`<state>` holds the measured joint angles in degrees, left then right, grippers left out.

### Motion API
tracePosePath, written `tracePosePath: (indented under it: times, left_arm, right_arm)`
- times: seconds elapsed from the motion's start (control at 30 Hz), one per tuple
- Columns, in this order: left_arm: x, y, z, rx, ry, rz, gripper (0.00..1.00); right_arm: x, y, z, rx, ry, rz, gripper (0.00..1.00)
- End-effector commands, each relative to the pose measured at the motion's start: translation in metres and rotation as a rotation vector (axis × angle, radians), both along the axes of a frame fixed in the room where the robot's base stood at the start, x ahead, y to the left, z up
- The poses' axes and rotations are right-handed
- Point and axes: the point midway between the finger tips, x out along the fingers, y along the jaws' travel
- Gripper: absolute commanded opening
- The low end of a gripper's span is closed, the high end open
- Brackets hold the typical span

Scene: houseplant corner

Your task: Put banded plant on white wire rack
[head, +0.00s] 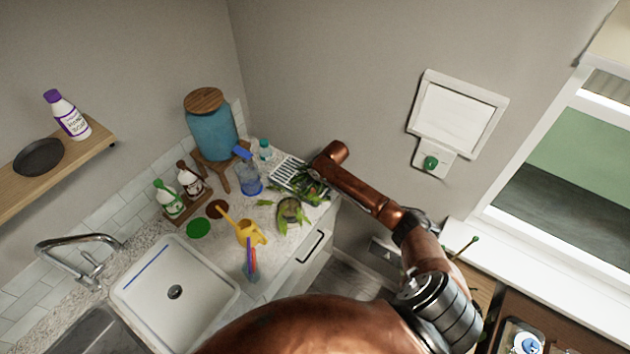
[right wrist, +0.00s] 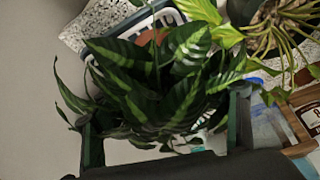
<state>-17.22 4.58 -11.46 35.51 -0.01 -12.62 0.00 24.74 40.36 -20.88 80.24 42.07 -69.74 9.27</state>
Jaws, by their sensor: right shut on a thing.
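The banded plant (head: 312,191), with dark green leaves striped paler green, is at the right end of the counter; it fills the middle of the right wrist view (right wrist: 165,85). My right gripper (right wrist: 165,135) is shut on it, with a dark finger on each side of the foliage. The leaves hide the pot almost wholly, with a bit of terracotta colour between them. The white wire rack (head: 287,171) lies on the counter by the wall, just left of the plant. I cannot tell whether the plant touches it. My left gripper is not in view.
A light green plant (head: 291,211) stands close in front of the rack. A blue clear jug (head: 249,180), a yellow watering can (head: 249,233) and a teal-capped bottle (head: 264,150) stand nearby.

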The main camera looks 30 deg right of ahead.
Motion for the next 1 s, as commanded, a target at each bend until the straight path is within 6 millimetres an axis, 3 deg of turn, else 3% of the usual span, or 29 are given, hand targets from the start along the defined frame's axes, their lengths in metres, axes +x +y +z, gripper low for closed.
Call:
tracePosePath:
  times: [0.27, 0.63, 0.77, 1.0]
  left_arm:
    - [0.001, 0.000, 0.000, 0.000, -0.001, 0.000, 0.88]
    - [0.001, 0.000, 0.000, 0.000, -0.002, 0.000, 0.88]
    - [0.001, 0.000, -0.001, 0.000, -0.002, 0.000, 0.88]
    - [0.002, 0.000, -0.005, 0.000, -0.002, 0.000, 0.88]
  right_arm:
    - [0.000, 0.000, -0.001, 0.000, 0.001, 0.000, 0.85]
    - [-0.001, -0.001, 0.005, 0.000, 0.001, 0.000, 0.85]
    - [-0.007, -0.002, 0.022, -0.001, -0.002, 0.001, 0.85]
    - [-0.027, -0.004, 0.069, -0.002, -0.003, 0.001, 0.85]
